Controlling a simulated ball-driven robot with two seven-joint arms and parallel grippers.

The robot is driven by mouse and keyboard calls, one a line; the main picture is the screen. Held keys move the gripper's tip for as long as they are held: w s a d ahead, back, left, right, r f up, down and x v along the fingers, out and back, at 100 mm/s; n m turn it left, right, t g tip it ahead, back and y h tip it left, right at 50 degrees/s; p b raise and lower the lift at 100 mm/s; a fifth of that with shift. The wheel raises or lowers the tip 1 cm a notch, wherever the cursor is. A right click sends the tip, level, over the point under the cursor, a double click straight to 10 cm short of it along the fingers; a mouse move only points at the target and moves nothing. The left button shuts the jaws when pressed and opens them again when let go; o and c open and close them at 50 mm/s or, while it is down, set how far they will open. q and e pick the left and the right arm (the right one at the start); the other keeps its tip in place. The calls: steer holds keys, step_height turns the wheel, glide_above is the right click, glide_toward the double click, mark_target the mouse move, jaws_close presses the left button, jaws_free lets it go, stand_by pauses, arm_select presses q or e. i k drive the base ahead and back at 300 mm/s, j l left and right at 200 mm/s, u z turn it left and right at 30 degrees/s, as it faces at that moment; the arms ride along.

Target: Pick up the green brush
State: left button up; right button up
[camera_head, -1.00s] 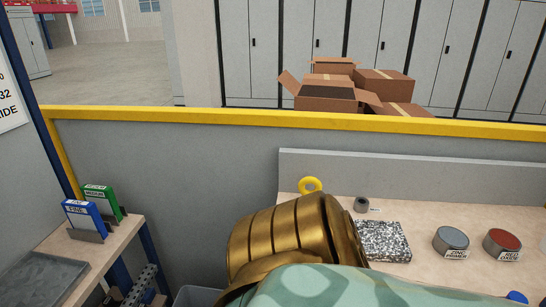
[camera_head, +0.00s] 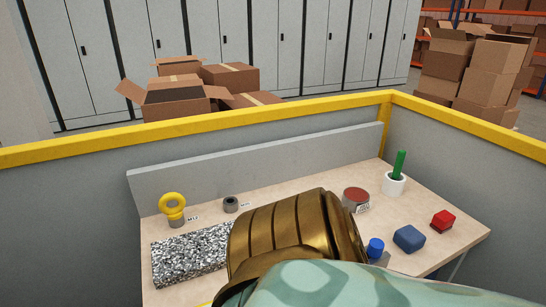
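A green stick-like handle (camera_head: 400,162), which looks like the green brush, stands nearly upright in a small white cup (camera_head: 394,186) at the right rear of the workbench. Its bristles cannot be made out; its lower end is hidden in the cup. Neither of my grippers shows in the view. A gold ribbed part and a pale green patterned part, which seem to be my own arm, cover the lower middle and hide some of the bench.
The workbench (camera_head: 452,206) holds a yellow ring (camera_head: 172,206), a dark nut (camera_head: 230,204), a speckled slab (camera_head: 188,256), a red-topped tin (camera_head: 355,197), a blue-capped item (camera_head: 375,247), a blue block (camera_head: 409,239) and a red block (camera_head: 443,220). Yellow-topped grey walls (camera_head: 240,117) surround it.

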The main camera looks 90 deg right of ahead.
mark_target(401, 155)
steer(key=z, duration=3.6)
